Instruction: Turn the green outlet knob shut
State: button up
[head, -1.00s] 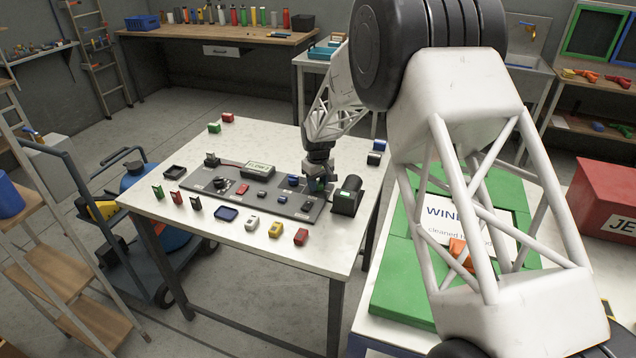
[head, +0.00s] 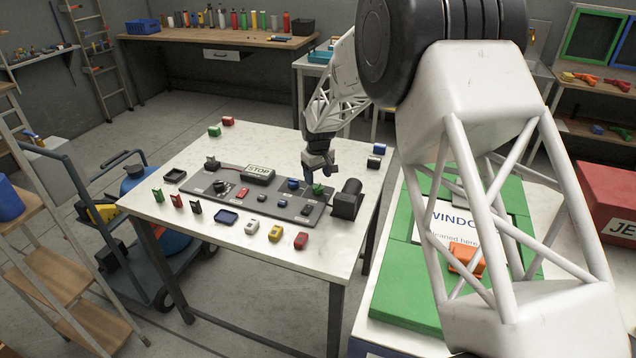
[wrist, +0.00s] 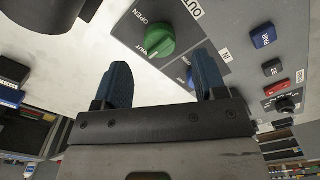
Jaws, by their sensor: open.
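The green outlet knob (wrist: 160,40) sits on the grey control panel (wrist: 215,30), with an OPEN label at its upper left and what reads as SHUT beside it. In the head view the green knob (head: 318,189) is near the panel's right end. My gripper (wrist: 165,85) is open, its two blue fingers apart with nothing between them. In the wrist view the knob lies beyond the fingertips, apart from them. In the head view my gripper (head: 318,176) hovers just above the knob.
A black cylindrical part (head: 347,198) stands right of the knob, close to my gripper. A blue block (wrist: 263,36) and a small black knob (wrist: 286,104) sit on the panel. Several coloured blocks line the table's front.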

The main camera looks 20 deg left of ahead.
aim_at(319, 187)
jog(key=shift+r, duration=1.7)
jog(key=shift+d+r, duration=0.2)
jog(key=shift+d, duration=0.05)
jog(key=s+d+r+m, duration=0.2)
jog(key=s+d+r, duration=0.4)
jog(key=d, duration=0.4)
jog(key=s+d+r+m+t, duration=0.1)
jog(key=s+d+r+m, duration=0.1)
jog(key=s+d+r, duration=0.65)
jog(key=s+d+r+m, duration=0.2)
jog(key=d+r, duration=0.3)
jog(key=d, duration=0.8)
jog(key=s+d+m, duration=0.2)
jog(key=s+d, duration=0.4)
jog(key=s, duration=0.4)
jog(key=s+d+m+t, duration=0.1)
jog(key=s+d, duration=0.5)
jog(key=s, duration=0.5)
jog(key=s+d+m, duration=0.2)
jog(key=s+d, duration=0.4)
jog(key=s, duration=0.4)
jog(key=shift+s+d+f+m+t, duration=0.15)
jog(key=shift+d+m+t, duration=0.05)
jog(key=shift+m+t, duration=0.1)
